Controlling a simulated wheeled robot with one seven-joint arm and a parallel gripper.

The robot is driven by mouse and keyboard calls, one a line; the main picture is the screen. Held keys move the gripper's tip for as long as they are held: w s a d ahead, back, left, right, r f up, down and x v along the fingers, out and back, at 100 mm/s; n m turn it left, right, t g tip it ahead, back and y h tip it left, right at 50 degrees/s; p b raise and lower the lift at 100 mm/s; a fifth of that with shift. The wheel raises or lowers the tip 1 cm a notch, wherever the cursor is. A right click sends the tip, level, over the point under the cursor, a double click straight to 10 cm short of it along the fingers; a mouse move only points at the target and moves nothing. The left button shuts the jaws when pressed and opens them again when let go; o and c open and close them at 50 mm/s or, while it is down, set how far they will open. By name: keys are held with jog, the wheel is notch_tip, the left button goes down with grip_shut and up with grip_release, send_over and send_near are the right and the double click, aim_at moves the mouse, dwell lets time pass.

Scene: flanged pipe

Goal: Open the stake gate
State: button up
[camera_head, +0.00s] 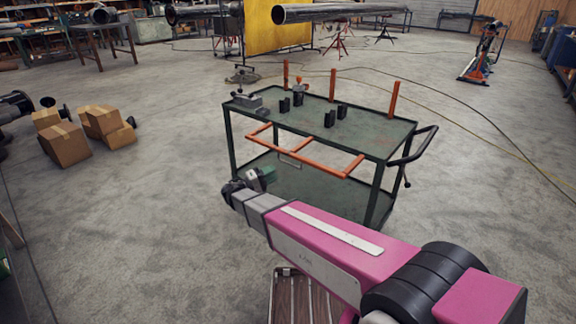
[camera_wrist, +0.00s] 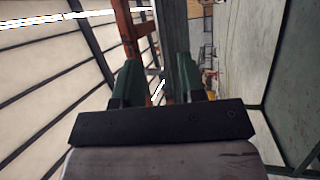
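The stake gate (camera_head: 303,150) is an orange frame with a long rail and short cross bars, along the near side of the green cart (camera_head: 350,140). It looks swung out and down, below the tabletop. My gripper (camera_head: 262,177) is low, in front of the cart's left part and below the gate. In the wrist view its two green fingers (camera_wrist: 160,85) stand apart, with nothing visibly clamped. An orange bar (camera_wrist: 126,30) shows beyond the left finger; contact cannot be told.
Three upright orange stakes (camera_head: 333,86) stand along the tabletop's far edge. Black blocks (camera_head: 330,118) and a grey metal fitting (camera_head: 247,101) sit on top. A black push handle (camera_head: 414,148) juts out at right. Cardboard boxes (camera_head: 68,146) lie on the left floor; open floor lies between.

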aim_at(290, 164)
jog(key=x, duration=0.9)
grip_shut()
